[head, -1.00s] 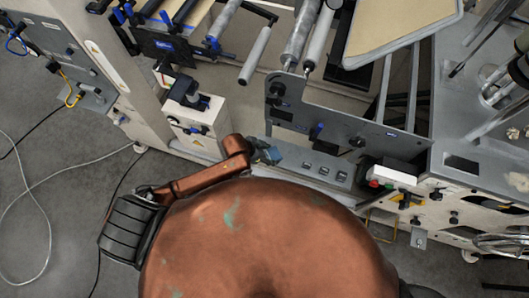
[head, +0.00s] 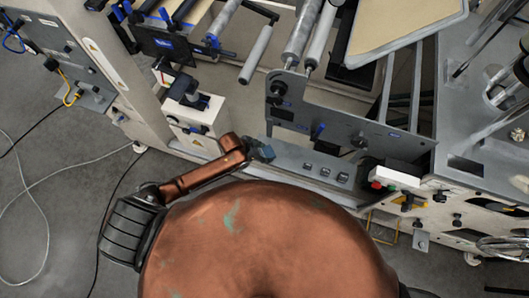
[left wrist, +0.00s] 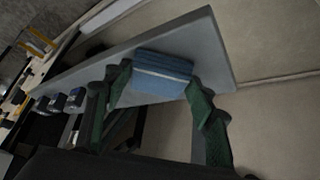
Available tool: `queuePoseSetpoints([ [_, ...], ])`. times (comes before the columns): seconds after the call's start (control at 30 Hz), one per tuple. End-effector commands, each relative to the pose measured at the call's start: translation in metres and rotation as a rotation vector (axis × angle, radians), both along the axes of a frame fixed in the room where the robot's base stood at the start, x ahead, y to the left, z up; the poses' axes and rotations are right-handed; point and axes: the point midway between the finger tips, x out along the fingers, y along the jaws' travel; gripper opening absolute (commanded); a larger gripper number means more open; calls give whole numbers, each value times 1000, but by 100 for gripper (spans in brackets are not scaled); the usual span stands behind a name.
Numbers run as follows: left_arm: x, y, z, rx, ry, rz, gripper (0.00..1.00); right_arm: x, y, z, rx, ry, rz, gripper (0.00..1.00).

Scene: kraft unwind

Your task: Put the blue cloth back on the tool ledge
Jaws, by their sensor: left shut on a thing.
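The blue cloth (left wrist: 163,72) is a folded, layered block between the green-padded fingers of my left gripper (left wrist: 160,82) in the left wrist view. The gripper is shut on it. Behind the cloth is the grey tool ledge (left wrist: 213,50); I cannot tell whether the cloth touches it. In the head view my left gripper (head: 261,153) is small and partly hidden by my arm, at the left end of the grey ledge (head: 290,158). The cloth is hard to make out there. My right gripper is not in view.
Several small dark blocks (head: 325,172) sit along the ledge to the right of the gripper. A white box with red and green buttons (head: 396,177) stands at the ledge's right end. A grey upright plate (head: 345,125) with knobs rises behind the ledge.

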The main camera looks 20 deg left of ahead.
Motion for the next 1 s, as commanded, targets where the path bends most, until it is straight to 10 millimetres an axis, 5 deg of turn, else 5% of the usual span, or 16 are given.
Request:
queuePoseSetpoints([
  [0.13,0,0,-3,0,0,0,31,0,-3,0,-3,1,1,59],
  [0.17,0,0,-3,0,0,0,52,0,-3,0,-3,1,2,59],
  [0.4,0,0,-3,0,0,0,68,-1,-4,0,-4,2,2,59],
  [0.77,-1,1,2,1,1,0,69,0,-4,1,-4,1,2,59],
  [1.0,-15,18,37,1,0,1,69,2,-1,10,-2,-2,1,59],
])
